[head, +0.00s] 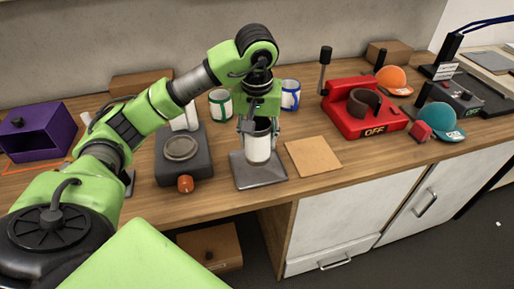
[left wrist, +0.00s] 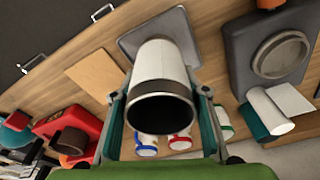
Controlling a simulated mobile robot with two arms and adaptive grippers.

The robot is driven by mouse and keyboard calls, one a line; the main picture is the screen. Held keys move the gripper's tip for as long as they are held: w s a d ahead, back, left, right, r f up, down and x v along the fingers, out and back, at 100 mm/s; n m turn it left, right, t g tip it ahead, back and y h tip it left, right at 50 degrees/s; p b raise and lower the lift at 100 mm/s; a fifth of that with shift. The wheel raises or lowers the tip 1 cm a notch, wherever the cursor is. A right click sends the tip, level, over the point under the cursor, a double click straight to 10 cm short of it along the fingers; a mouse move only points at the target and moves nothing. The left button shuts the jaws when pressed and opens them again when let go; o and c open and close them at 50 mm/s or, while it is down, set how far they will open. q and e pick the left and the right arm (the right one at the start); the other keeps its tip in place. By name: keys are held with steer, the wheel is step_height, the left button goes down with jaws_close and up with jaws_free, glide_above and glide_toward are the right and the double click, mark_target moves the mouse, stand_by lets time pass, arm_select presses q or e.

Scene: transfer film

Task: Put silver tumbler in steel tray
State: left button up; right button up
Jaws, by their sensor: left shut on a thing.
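The silver tumbler (head: 258,149), white-sided with a dark silver rim, is upright between the fingers of my left gripper (head: 260,130). The gripper is shut on it from above. In the left wrist view I look into the dark mouth of the tumbler (left wrist: 163,75), with a finger on each side. The steel tray (head: 270,181) is a flat grey square on the counter, directly under the tumbler; it also shows in the left wrist view (left wrist: 128,42). I cannot tell whether the tumbler's base touches the tray. My right gripper is not in view.
A dark grey device (head: 170,168) with a round plate stands left of the tray. A tan board (head: 313,156) lies to its right, then a red machine (head: 362,118). Green-trimmed (head: 220,104) and blue-trimmed (head: 291,96) mugs stand behind. The counter's front edge is close to the tray.

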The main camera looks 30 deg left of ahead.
arm_select(q)
steer(key=w+f+p, duration=0.1)
steer(key=f, duration=0.1)
steer(key=w+a+f+p, duration=0.1)
steer(key=f, duration=0.1)
steer(key=w+a+f, duration=0.1)
steer(key=f, duration=0.1)
steer(key=shift+a+f+p, duration=0.1)
steer(key=shift+f+p, duration=0.25)
steer(key=shift+p, duration=0.05)
steer(key=shift+f, duration=0.5)
steer(key=shift+f+b, duration=0.2)
steer(key=shift+b, duration=0.1)
steer(key=o, duration=1.4)
steer(key=shift+c, duration=0.2)
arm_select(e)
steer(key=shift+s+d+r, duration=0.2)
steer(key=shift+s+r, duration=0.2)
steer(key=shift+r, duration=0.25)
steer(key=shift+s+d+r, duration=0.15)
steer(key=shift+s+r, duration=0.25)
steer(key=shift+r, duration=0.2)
